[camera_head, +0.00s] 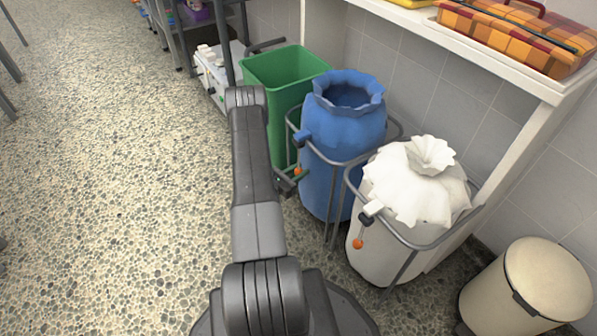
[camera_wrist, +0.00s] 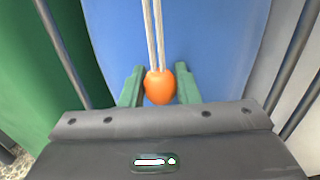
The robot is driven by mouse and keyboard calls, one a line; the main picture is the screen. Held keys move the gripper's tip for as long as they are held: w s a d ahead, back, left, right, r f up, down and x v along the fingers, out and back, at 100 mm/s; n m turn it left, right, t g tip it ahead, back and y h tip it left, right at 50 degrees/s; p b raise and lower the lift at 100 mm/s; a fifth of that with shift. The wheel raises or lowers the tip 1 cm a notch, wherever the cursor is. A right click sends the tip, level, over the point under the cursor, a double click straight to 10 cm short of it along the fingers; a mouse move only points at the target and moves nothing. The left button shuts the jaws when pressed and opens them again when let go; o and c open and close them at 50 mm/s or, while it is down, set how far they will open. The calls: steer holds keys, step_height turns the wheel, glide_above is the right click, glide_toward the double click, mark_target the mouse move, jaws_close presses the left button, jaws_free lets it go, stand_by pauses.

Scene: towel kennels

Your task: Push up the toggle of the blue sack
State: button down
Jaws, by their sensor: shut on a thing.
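The blue sack (camera_head: 343,130) stands upright in a wire stand, its gathered mouth open at the top. A pale double cord (camera_wrist: 155,35) hangs down to an orange bead (camera_wrist: 159,88), which also shows in the head view (camera_head: 297,171). My gripper (camera_head: 291,182) is low at the sack's left front, below the toggle. In the wrist view its green fingers (camera_wrist: 160,86) are shut on the orange bead, one on each side. The toggle is out of the wrist view.
A green bin (camera_head: 268,75) stands close behind on the left. A white sack (camera_head: 410,190) with its own toggle (camera_head: 372,209) and orange bead (camera_head: 357,244) stands to the right. A cream pedal bin (camera_head: 530,285) is at the lower right. The floor at left is clear.

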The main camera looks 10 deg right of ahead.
steer(key=shift+f+b, duration=0.9)
steer(key=shift+f, duration=0.05)
steer(key=shift+r, duration=0.1)
steer(key=c, duration=1.1)
jaws_free()
steer(key=shift+s+a+p, duration=0.25)
steer(key=shift+a+p, duration=0.05)
steer(key=shift+a, duration=0.25)
steer(key=p+v, duration=0.2)
steer(key=v, duration=1)
steer(key=shift+s+a+p, duration=0.25)
steer(key=shift+p, duration=0.15)
